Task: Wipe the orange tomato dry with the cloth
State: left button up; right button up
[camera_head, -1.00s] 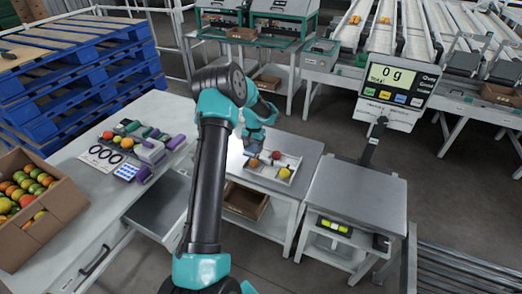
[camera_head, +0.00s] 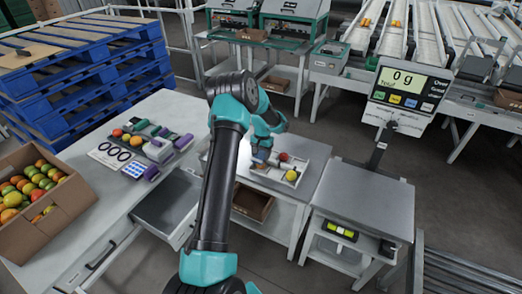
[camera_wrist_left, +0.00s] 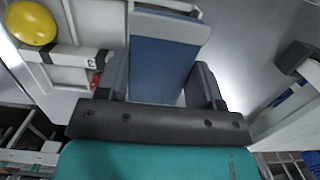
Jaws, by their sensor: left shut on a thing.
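My left gripper (camera_head: 262,152) is low over the left part of the white tray (camera_head: 268,178) on the small middle table. In the left wrist view its fingers (camera_wrist_left: 160,88) are shut on a folded blue cloth (camera_wrist_left: 165,60). A red tomato (camera_head: 283,157) and a yellow tomato (camera_head: 291,175) lie in the tray to the right of the gripper. The yellow tomato also shows in the wrist view (camera_wrist_left: 32,23), and the red one only as a sliver (camera_wrist_left: 95,80). The orange tomato in the tray is hidden behind the gripper and cloth; contact cannot be seen. My right gripper is not in view.
A scale (camera_head: 362,200) with a display reading 0 g (camera_head: 405,82) stands right of the tray's table. The left table (camera_head: 100,205) holds small goods and a cardboard box (camera_head: 62,218) of tomatoes.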

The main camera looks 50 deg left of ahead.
pick_arm(q)
jog(key=shift+f, duration=0.8)
jog(key=shift+w+a, duration=0.1)
jog(key=shift+w, duration=0.15)
jog(key=shift+w+a, duration=0.1)
jog(key=shift+w, duration=0.2)
dwell(0.3)
jog(key=shift+f, duration=0.4)
dwell(0.6)
jog(key=shift+s, duration=0.15)
jog(key=shift+s+d+f, duration=0.1)
jog(key=shift+s+d, duration=0.15)
jog(key=shift+s, duration=0.3)
jog(key=shift+s+d, duration=0.25)
jog(key=shift+s, duration=0.3)
jog(key=shift+c, duration=0.2)
